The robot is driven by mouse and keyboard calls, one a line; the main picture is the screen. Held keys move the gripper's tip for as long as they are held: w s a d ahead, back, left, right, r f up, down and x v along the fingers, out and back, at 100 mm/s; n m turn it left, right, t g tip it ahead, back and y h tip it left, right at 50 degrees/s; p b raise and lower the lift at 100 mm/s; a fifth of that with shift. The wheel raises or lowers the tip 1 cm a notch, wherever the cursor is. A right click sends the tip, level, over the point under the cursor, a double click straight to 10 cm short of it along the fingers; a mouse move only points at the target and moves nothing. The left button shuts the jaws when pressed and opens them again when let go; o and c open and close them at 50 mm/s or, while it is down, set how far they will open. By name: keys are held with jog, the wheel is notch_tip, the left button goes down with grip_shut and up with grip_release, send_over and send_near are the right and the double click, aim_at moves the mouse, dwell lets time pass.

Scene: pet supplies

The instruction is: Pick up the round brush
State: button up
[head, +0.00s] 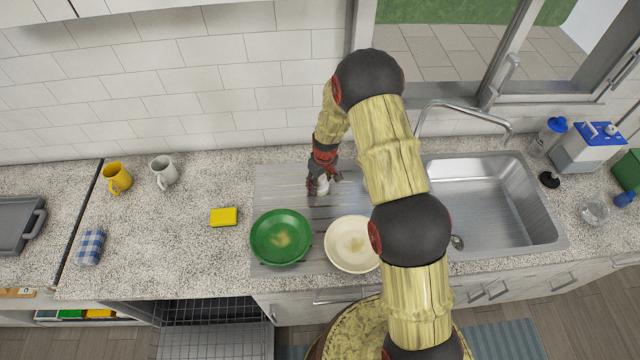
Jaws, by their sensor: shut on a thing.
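My gripper (323,184) is over the ribbed metal drainboard, behind the green and cream dishes. It is shut on a small white object (323,187). Most of that object is hidden by the fingers, so I cannot tell for sure whether it is the round brush. I also cannot tell whether it touches the drainboard. A small black round thing (549,179) lies on the counter to the right of the sink; its kind is unclear.
A green dish (281,237) and a cream dish (350,245) are on the drainboard (285,185) in front of my gripper. A yellow sponge (223,217) and two mugs are to the left. The sink (490,200) and faucet (470,112) are to the right.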

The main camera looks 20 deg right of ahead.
jog(key=shift+r, duration=0.6)
jog(key=s+d+r+b, duration=0.2)
jog(key=s+d+r, duration=0.5)
jog(key=s+r, duration=0.4)
jog(key=shift+s+d+r, duration=0.35)
